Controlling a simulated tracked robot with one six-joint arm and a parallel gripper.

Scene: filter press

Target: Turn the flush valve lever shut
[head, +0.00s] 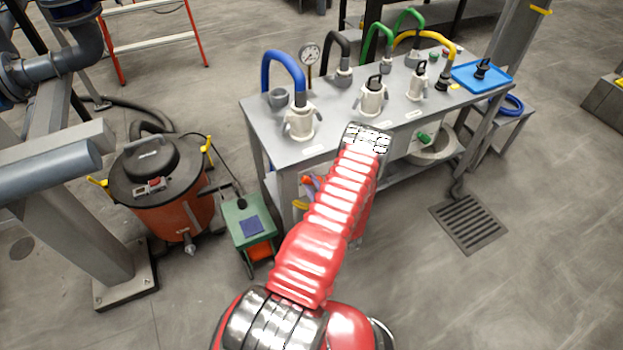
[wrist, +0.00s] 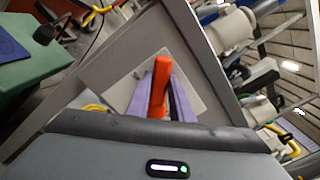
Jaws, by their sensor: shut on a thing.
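The orange flush valve lever (wrist: 160,78) stands out from a pale square plate in the wrist view. My gripper (wrist: 160,98) is around it, with one purple-grey finger on each side, shut on the lever. The lower end of the lever is hidden between the fingers and behind the gripper body. In the head view my red arm reaches to the front of the bench and hides most of what is behind it, so the gripper is not clear there. A small orange-red patch (head: 309,181) shows under the bench, left of my arm.
The grey bench (head: 330,148) carries pump-like white fittings, coloured hoses and a blue tray (head: 482,76). An orange drum vacuum (head: 166,205) and a green cart (head: 247,222) stand left of my arm. A floor drain (head: 469,222) lies right; the floor there is clear.

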